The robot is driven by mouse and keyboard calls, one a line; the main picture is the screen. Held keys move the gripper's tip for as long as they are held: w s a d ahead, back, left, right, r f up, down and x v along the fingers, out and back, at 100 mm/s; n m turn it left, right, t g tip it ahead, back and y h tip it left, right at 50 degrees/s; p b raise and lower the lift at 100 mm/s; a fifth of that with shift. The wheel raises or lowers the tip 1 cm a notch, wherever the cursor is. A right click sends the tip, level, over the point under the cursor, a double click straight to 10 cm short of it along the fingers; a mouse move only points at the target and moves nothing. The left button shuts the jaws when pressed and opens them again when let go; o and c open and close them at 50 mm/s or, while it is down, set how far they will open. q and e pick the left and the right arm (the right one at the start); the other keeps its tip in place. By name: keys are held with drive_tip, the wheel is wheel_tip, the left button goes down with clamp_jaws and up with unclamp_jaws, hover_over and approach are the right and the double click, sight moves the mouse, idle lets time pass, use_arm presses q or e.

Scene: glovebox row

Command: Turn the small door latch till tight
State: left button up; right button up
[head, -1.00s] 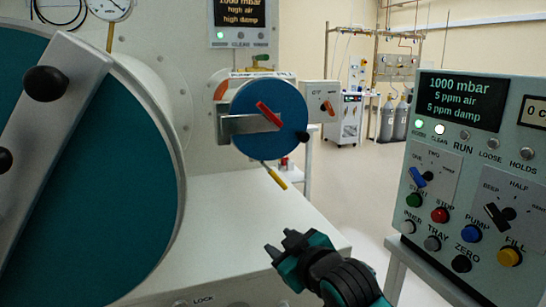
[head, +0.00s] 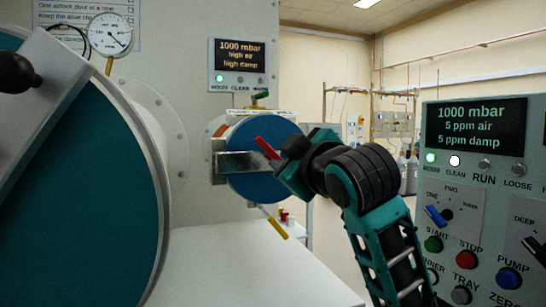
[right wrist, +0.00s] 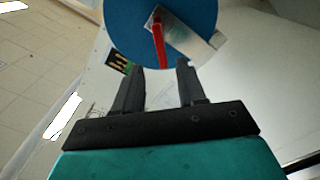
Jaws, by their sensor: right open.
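The small door (head: 258,187) is a blue disc at the end of a short cylinder on the pale wall, with a metal bar across it. Its red latch handle (head: 267,148) slants on the front of the bar. My right gripper (head: 283,155) is beside the latch at its right and hides part of the door. In the right wrist view the two dark fingers (right wrist: 160,75) are apart, with the red latch (right wrist: 158,38) just beyond the tips and roughly between them. Whether a finger touches it is unclear. My left gripper is not in view.
A big teal door (head: 75,180) with a black knob fills the left. A control panel (head: 475,200) with buttons and a display stands at the right, near my right arm. A white shelf surface (head: 225,265) below the small door is clear.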

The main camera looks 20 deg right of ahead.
sight(272, 152)
drive_tip(key=w, duration=0.8)
drive_tip(key=shift+w+a+b, duration=0.15)
drive_tip(key=shift+b, duration=0.15)
clamp_jaws()
